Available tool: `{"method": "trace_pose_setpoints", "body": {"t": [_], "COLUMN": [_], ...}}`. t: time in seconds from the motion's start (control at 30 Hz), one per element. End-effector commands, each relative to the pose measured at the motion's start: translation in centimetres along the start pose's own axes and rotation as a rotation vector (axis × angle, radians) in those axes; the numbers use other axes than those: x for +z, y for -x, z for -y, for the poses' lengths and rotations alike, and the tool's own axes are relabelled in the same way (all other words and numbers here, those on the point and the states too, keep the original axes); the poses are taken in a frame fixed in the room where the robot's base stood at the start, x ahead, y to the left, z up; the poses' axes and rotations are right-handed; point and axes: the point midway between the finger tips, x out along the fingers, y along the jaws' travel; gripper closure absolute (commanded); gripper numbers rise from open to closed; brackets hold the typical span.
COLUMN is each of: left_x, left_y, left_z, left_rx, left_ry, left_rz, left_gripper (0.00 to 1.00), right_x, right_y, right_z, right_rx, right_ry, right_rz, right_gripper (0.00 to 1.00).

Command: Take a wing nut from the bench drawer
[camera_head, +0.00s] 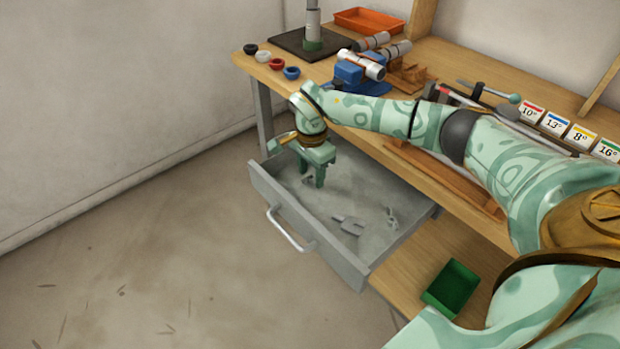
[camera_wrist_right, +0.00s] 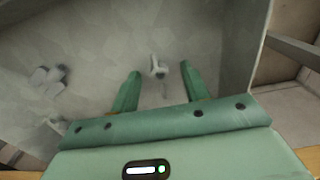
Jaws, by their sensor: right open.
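The grey bench drawer (camera_head: 335,262) is pulled out, with its bar handle facing the room. My right gripper (camera_head: 313,181) reaches down into its far left part, fingers pointing down and open. A small grey wing nut (camera_wrist_right: 158,69) lies on the drawer floor and appears between the open fingertips (camera_wrist_right: 161,72) in the right wrist view. It is partly hidden by the fingers in the head view (camera_head: 307,180). I cannot tell how high the tips are above the floor; nothing is held. My left gripper is not in view.
The drawer also holds a flat grey two-lobed piece (camera_head: 349,226) and a small grey part (camera_head: 393,217). The drawer walls (camera_wrist_right: 248,45) stand close around the gripper. A green tray (camera_head: 452,287) is at lower right. Tools and a blue vise (camera_head: 348,73) stand on the bench.

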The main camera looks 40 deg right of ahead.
Motion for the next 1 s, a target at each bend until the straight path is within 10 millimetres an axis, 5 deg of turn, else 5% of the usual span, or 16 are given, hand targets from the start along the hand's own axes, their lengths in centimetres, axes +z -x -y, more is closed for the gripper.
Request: {"method": "trace_pose_setpoints", "body": {"t": [0.07, 0.23, 0.67, 0.87, 1.0], "left_x": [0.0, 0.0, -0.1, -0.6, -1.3], "left_y": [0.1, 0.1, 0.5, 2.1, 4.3], "left_z": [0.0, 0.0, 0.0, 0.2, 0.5], "left_rx": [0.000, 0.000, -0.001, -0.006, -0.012], "left_ry": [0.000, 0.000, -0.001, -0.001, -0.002], "left_rz": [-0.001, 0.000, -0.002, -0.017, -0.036], "left_gripper": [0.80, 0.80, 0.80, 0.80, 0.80], "right_x": [0.0, 0.0, 0.0, 0.0, 1.3], "right_y": [0.1, 0.1, 1.0, 4.5, 8.2], "right_z": [0.0, 0.0, 0.0, -0.2, -2.9], "right_rx": [-0.001, 0.000, -0.002, -0.007, -0.009], "right_ry": [0.000, 0.000, 0.000, 0.001, 0.004], "right_rz": [0.000, 0.000, 0.000, -0.001, -0.001], "right_gripper": [0.54, 0.99, 1.00, 1.00, 1.00]}}
